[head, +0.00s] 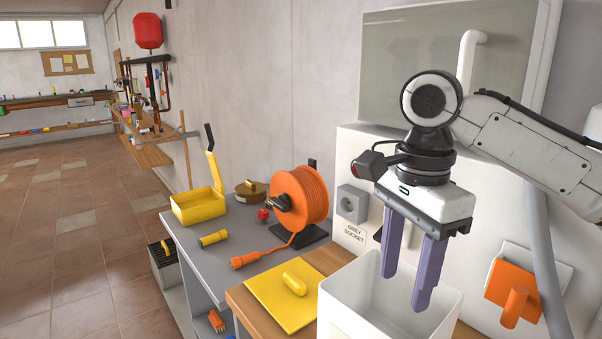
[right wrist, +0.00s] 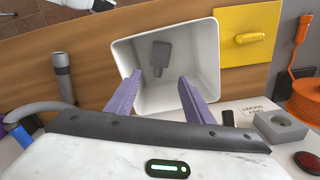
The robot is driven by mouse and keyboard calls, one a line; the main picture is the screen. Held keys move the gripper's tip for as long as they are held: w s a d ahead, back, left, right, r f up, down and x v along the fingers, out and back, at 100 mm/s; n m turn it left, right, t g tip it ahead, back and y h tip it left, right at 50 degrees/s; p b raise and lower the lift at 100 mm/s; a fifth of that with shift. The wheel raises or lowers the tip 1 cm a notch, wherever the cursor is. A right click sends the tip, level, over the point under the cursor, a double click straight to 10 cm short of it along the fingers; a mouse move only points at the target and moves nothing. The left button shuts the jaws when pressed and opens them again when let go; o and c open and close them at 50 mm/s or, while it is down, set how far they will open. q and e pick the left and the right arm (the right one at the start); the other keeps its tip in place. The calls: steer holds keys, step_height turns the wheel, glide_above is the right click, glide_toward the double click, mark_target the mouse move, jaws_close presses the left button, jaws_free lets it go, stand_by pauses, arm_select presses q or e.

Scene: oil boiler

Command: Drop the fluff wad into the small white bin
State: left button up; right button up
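The small white bin (head: 345,312) stands open on the wooden bench, at the lower right of the head view. It also shows in the right wrist view (right wrist: 207,62). My right gripper (head: 405,290) points down over the bin, with its purple fingers spread apart and the tips at the bin's mouth. In the right wrist view nothing is between the fingers (right wrist: 160,76). A dark grey piece, apparently the fluff wad (right wrist: 160,56), is inside the bin, apart from both fingers. The bin's wall hides it in the head view. My left gripper is not in view.
A yellow board with a handle (head: 287,298) lies just left of the bin. The white boiler wall and an orange handle (head: 514,300) are close at the right.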

arm_select(q)
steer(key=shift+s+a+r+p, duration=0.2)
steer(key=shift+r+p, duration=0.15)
steer(key=shift+p, duration=0.3)
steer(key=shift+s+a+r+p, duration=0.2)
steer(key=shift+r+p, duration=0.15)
steer(key=shift+p, duration=0.25)
arm_select(e)
step_height(320, 180, up, 10)
steer(key=shift+r, duration=0.2)
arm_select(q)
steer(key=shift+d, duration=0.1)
arm_select(e)
steer(key=shift+f, duration=0.1)
